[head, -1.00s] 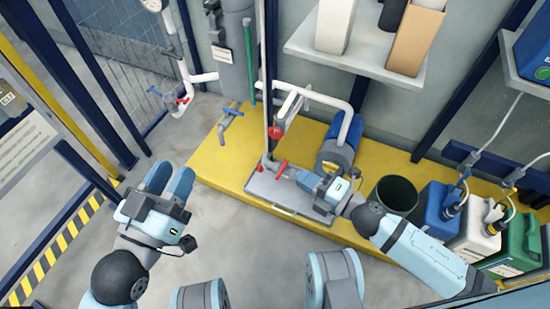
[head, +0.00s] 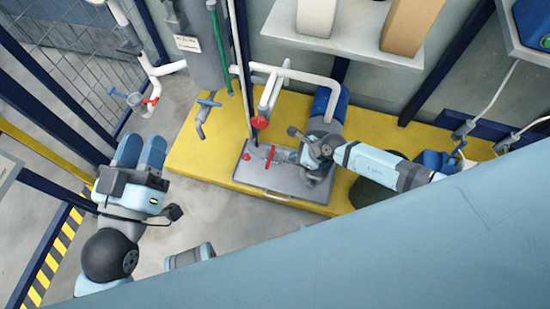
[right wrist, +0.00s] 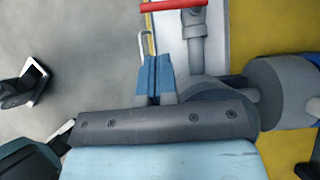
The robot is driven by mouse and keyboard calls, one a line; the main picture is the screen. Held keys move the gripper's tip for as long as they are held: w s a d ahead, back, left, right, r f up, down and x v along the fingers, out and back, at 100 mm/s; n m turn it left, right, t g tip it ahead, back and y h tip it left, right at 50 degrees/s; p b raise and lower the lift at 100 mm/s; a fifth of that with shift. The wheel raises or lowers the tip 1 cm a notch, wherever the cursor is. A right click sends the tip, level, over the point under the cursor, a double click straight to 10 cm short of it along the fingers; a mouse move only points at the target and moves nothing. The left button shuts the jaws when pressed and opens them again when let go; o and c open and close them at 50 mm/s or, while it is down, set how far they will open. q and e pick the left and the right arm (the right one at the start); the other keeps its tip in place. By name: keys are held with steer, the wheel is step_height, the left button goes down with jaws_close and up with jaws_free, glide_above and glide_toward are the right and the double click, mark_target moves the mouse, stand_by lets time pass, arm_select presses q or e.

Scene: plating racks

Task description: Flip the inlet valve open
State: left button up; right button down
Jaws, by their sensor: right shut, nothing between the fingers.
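A red lever (head: 270,157) on a grey valve stands over the grey tray (head: 250,178), in front of the pump. The right wrist view shows a red lever (right wrist: 178,4) on a grey pipe fitting at the top. I cannot read which valve is labelled inlet. My right gripper (head: 293,156) is just right of that lever, apart from it as far as I can see. Its blue fingers (right wrist: 154,75) are shut and empty, below and left of the lever in the right wrist view. My left gripper (head: 140,150) hangs empty over the floor; its finger gap is unclear.
A red handwheel (head: 259,122) and white pipes stand behind the lever. A blue-handled tap (head: 210,102) and another red-handled valve (head: 152,101) are further left. A yellow platform (head: 200,150) carries the pump (head: 332,118). A shelf (head: 345,40) overhangs behind.

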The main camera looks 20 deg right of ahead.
mark_target(270, 157)
steer(key=shift+a, duration=0.1)
